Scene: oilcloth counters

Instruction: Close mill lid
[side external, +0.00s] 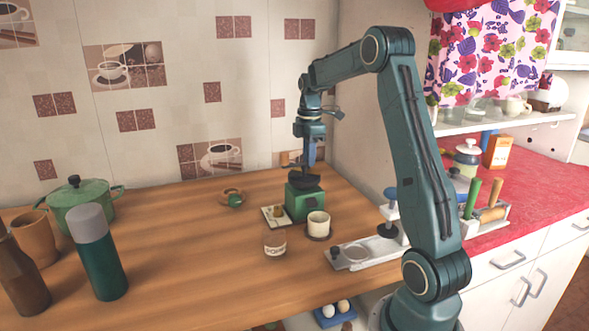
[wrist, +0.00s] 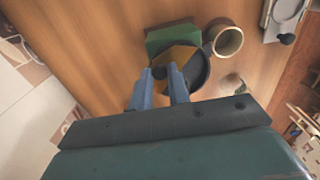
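The green mill (side external: 303,202) stands upright on the wooden counter, with its dark lid (side external: 305,181) on the upper part. In the wrist view, the mill's green body (wrist: 172,37) shows beyond my fingers, with a brown-yellow top surface (wrist: 178,56) partly uncovered. The round black lid (wrist: 199,70) stands off to the right side of it, seemingly swung open. My gripper (side external: 309,166) points down just above the mill. In the wrist view, my gripper's blue fingers (wrist: 160,73) are apart, with a small dark part near their tips; contact is unclear.
A cream cup (side external: 318,224) stands right of the mill, also in the wrist view (wrist: 227,40). A small tray (side external: 275,217), a labelled jar (side external: 275,243) and a white-grey stand (side external: 365,253) are close by. A green pot (side external: 83,203) and a bottle (side external: 97,258) stand left.

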